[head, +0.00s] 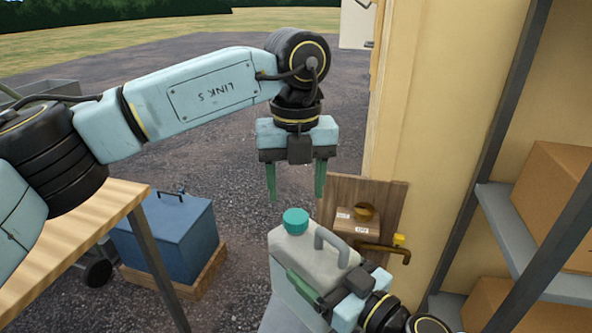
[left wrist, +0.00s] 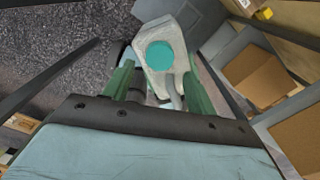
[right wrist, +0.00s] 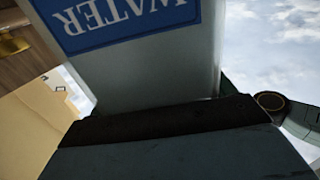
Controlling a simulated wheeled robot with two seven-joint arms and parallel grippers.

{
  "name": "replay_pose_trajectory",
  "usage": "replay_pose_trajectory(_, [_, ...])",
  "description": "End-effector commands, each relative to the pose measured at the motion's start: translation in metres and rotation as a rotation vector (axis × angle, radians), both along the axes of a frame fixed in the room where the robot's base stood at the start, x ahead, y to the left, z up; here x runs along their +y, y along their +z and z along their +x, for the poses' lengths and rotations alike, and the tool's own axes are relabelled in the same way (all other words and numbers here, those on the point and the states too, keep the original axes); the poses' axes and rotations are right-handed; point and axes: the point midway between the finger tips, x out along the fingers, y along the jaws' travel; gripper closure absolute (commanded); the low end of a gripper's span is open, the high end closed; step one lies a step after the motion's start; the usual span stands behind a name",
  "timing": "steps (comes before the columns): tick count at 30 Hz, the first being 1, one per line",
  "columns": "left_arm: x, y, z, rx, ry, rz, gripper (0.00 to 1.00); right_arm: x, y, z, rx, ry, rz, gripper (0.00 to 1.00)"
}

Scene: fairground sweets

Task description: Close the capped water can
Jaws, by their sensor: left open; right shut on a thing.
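The water can (head: 300,258) is pale grey with a grey handle, and a teal cap (head: 295,221) sits on its top. In the right wrist view its blue WATER label (right wrist: 120,20) fills the upper part. My right gripper (head: 308,290) is shut on the can, low on its body; its fingertips are mostly hidden. My left gripper (head: 297,192) is open and empty above the can, fingers pointing down, apart from the cap. In the left wrist view the cap (left wrist: 160,55) shows between and beyond the green fingers. I cannot tell how tightly the cap sits.
A wooden table (head: 80,225) is at the left, with a blue box (head: 168,235) on a wooden base beyond it. A brass tap (head: 380,249) and a small carton (head: 355,226) are right of the can. Shelves with cardboard boxes (head: 555,180) stand at the right.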

Motion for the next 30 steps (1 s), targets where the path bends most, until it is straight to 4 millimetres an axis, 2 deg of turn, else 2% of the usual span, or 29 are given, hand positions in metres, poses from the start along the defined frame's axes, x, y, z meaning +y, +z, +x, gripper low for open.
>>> replay_pose_trajectory(1, [0.001, -0.009, 0.0, 0.002, 0.0, 0.001, 0.43, 0.001, 0.005, 0.001, -0.01, 0.002, 0.005, 0.89])
replay_pose_trajectory(6, [0.001, -0.035, 0.0, 0.002, 0.0, 0.0, 0.43, 0.001, 0.005, 0.001, -0.01, 0.002, 0.005, 0.89])
replay_pose_trajectory(10, [0.0, -0.049, 0.0, 0.002, 0.001, 0.0, 0.43, 0.001, 0.005, 0.001, -0.01, 0.002, 0.005, 0.89])
replay_pose_trajectory(22, [0.0, -0.056, 0.0, -0.001, 0.0, -0.001, 0.43, 0.001, 0.005, 0.001, -0.01, 0.002, 0.005, 0.89])
replay_pose_trajectory(23, [0.0, -0.056, 0.0, -0.001, 0.0, -0.001, 0.45, 0.001, 0.005, 0.001, -0.01, 0.002, 0.005, 0.89])
replay_pose_trajectory(30, [0.0, -0.056, 0.0, -0.001, 0.001, -0.001, 0.76, 0.001, 0.005, 0.001, -0.01, 0.002, 0.005, 0.89])
